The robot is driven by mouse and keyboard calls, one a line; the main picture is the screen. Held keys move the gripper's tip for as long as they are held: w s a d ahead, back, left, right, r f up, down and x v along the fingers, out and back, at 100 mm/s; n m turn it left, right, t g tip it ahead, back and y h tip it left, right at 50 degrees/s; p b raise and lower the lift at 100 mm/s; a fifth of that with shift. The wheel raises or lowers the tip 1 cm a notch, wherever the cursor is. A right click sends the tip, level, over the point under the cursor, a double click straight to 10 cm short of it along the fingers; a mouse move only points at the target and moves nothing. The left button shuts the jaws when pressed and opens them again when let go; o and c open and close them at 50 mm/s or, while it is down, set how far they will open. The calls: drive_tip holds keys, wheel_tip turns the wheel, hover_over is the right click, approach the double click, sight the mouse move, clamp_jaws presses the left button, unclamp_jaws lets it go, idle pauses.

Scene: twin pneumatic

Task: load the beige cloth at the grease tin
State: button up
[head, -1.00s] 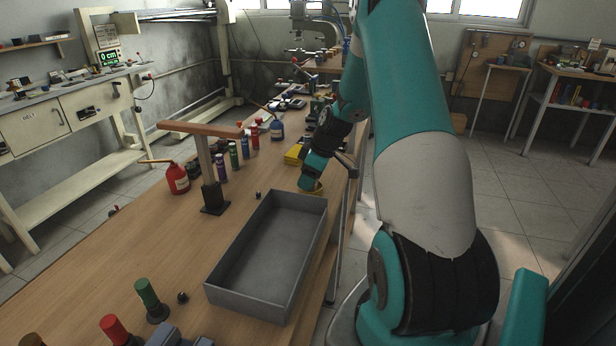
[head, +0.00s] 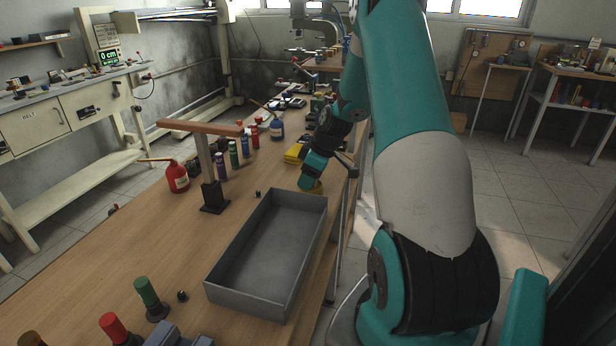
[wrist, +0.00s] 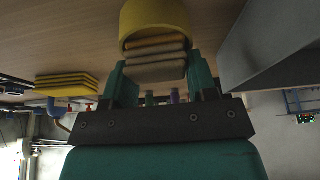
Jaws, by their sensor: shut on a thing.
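The beige cloth (wrist: 156,68) shows in the wrist view as a folded, layered piece between the two teal fingers of my gripper (wrist: 157,82). My gripper is shut on it. The yellow grease tin (wrist: 152,14) is directly beyond the fingertips, with the cloth at its open mouth. I cannot tell how far the cloth reaches in or whether it touches the grease. In the head view my gripper (head: 309,184) points down at the tin (head: 317,188), which is mostly hidden behind it. The cloth is hidden in that view.
A grey open tray (head: 225,292) stands on the bench close in front of the tin. A yellow folded stack (head: 293,154) lies just behind.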

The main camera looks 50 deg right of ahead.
idle(0.3)
drive_tip(key=shift+r+p, duration=2.55)
drive_tip(key=shift+r, duration=0.95)
drive_tip(key=shift+a+f, duration=0.1)
